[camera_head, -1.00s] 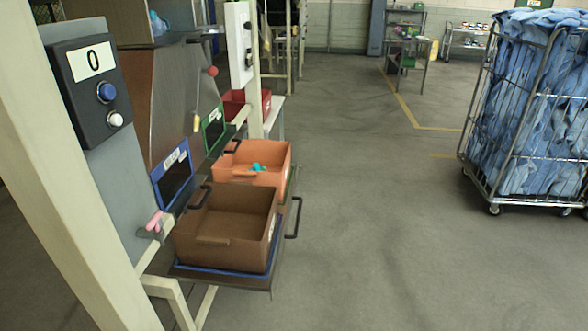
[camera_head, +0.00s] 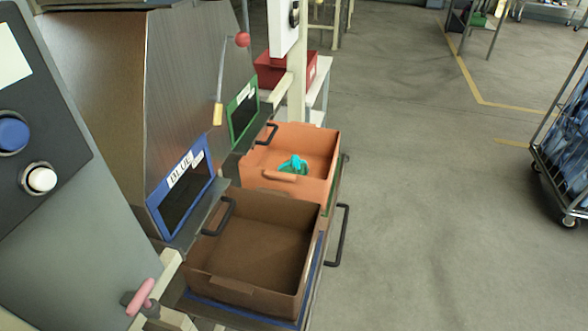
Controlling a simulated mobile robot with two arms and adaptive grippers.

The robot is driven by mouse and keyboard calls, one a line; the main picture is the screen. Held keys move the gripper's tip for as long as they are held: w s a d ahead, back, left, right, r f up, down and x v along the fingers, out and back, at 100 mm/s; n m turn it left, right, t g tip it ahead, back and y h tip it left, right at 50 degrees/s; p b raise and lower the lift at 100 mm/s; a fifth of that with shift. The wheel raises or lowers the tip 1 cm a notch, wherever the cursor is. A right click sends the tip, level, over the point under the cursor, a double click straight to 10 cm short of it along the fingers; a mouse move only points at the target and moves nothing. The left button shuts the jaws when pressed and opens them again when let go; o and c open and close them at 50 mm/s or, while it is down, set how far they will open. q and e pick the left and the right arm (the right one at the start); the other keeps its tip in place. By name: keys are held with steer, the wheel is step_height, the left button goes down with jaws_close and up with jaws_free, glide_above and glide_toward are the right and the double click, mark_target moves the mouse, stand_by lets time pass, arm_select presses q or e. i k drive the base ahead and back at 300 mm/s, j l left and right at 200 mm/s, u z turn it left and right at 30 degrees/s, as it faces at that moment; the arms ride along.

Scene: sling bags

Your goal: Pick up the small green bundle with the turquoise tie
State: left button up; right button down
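A small turquoise and green bundle (camera_head: 293,165) lies inside the orange bin (camera_head: 322,150), toward the middle of its floor. Turquoise shows on top and a little green shows beside it. The bundle is small in the view, so the shape of its tie cannot be made out. Neither of my grippers is in view.
An empty brown bin (camera_head: 262,230) stands in front of the orange bin, below a blue-framed chute opening (camera_head: 183,187). A red-knobbed lever (camera_head: 242,40) hangs above. A red bin (camera_head: 272,72) stands behind. A cart with blue cloth (camera_head: 570,165) is at right. Open floor (camera_head: 430,200) lies between.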

mark_target(294, 165)
steer(key=u, duration=0.25)
steer(key=i+l+u, duration=0.25)
steer(key=l+u, duration=0.3)
steer(key=l, duration=0.15)
steer(key=l+u, duration=0.25)
steer(key=l, duration=0.15)
steer(key=i, duration=0.05)
